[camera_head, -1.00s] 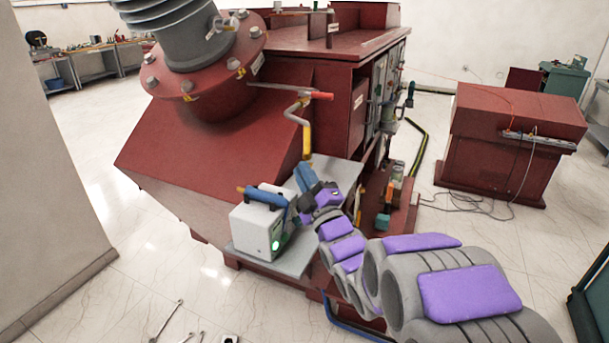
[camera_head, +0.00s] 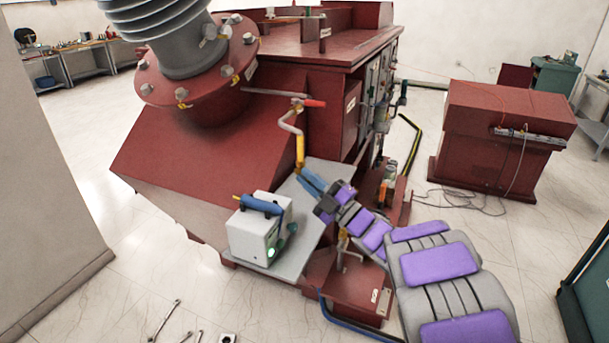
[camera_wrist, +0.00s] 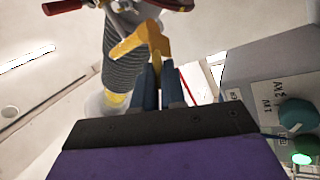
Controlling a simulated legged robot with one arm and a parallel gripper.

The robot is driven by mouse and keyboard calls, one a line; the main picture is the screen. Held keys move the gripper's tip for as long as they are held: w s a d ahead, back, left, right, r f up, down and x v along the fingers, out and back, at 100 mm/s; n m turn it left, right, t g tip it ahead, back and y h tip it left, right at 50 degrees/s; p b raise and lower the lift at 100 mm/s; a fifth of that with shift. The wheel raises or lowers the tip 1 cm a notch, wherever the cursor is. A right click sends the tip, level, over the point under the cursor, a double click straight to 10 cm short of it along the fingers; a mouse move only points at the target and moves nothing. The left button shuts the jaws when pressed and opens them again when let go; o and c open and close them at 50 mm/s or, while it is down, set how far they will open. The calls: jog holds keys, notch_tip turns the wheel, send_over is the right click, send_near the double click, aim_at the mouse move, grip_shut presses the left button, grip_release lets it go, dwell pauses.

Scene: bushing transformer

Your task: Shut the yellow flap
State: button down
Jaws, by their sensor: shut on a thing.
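The yellow flap (camera_head: 300,150) is a narrow yellow piece hanging upright at the lower end of a bent silver pipe on the red transformer. In the wrist view the yellow flap (camera_wrist: 147,40) shows a bent, angular top just beyond my fingers. My gripper (camera_head: 308,177) has blue fingers pointing up and left at its lower end. In the wrist view my gripper (camera_wrist: 160,88) has its fingers close together, shut on the flap's lower part. The exact contact is hidden behind the fingers.
A white box (camera_head: 252,238) with a blue handle and green light stands on the grey shelf (camera_head: 313,215), left of my gripper. A red-handled lever (camera_head: 312,103) is above the flap. Tools (camera_head: 165,318) lie on the floor. A red cabinet (camera_head: 500,140) stands right.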

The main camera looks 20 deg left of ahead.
jog(key=shift+w+d+f+n+g+y+p, duration=0.15)
jog(key=shift+w+n+g+p, duration=0.4)
jog(key=shift+n+g, duration=1.05)
jog(key=shift+w+d+r+n+g+y+p, duration=0.15)
jog(key=shift+w+n+g+p, duration=0.45)
jog(key=shift+g, duration=1.95)
jog(key=shift+w+d+f+n+g+p, duration=0.2)
jog(key=shift+w+n+g+p, duration=0.35)
jog(key=shift+n+g, duration=1.05)
jog(key=shift+w+r+g+h, duration=0.15)
jog(key=shift+g+h, duration=0.1)
jog(key=shift+g, duration=0.65)
jog(key=shift+w+f+g+h, duration=0.15)
jog(key=shift+g+h, duration=0.1)
jog(key=shift+g, duration=0.6)
jog(key=c, duration=1.3)
grip_release()
jog(key=shift+a+r, duration=0.1)
jog(key=shift+a, duration=0.05)
jog(key=shift+o, duration=0.2)
jog(key=shift+w, duration=0.1)
